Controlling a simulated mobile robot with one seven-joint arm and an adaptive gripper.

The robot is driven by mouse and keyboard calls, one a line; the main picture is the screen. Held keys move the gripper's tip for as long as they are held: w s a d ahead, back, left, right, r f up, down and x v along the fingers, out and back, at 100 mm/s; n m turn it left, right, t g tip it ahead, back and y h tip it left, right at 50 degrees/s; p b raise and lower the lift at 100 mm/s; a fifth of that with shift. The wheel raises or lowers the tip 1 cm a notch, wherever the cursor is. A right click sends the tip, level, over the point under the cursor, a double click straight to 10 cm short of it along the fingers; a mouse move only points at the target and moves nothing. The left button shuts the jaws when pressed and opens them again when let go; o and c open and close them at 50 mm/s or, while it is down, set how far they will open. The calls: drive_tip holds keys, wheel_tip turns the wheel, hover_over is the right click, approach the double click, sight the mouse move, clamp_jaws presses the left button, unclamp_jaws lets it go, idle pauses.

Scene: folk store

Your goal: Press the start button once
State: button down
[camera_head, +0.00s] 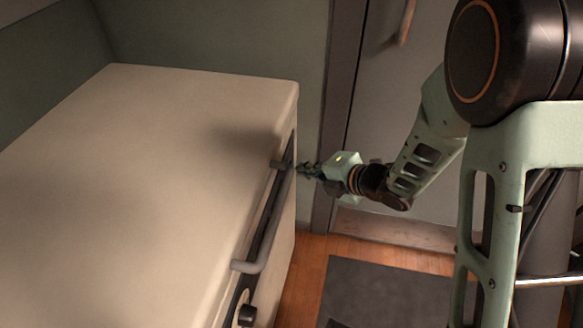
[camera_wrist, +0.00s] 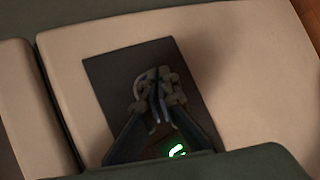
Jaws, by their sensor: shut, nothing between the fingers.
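A cream appliance (camera_head: 170,150) fills the left of the head view; its front faces right and shows only at a steep angle. My gripper (camera_head: 303,169) is level with the far end of that front, fingers pointing left at it. In the wrist view my gripper (camera_wrist: 155,85) is shut and empty, its fingertips in front of a dark panel (camera_wrist: 108,80) set in the cream front. I cannot tell whether the tips touch it. No start button can be made out; the fingers cover part of the panel. A small green light glows by the finger bases in the wrist view.
A grey bar handle (camera_head: 268,225) juts from the appliance's front, its far end close to my fingertips. A black knob (camera_head: 246,315) is at the near end. A grey door (camera_head: 390,110) stands behind my arm. A dark mat (camera_head: 385,295) lies on the wooden floor.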

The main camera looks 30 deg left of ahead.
drive_tip(key=shift+s+a, duration=0.1)
drive_tip(key=shift+a, duration=0.1)
drive_tip(key=shift+s+a+b, duration=0.15)
drive_tip(key=shift+a+b, duration=0.15)
drive_tip(key=shift+a, duration=0.15)
idle(0.8)
drive_tip(key=shift+w+d, duration=0.25)
drive_tip(key=shift+d, duration=0.6)
drive_tip(key=d, duration=0.1)
drive_tip(key=w+d, duration=0.1)
drive_tip(key=d, duration=0.2)
drive_tip(key=shift+w+d, duration=0.25)
drive_tip(key=shift+d, duration=0.15)
idle(0.6)
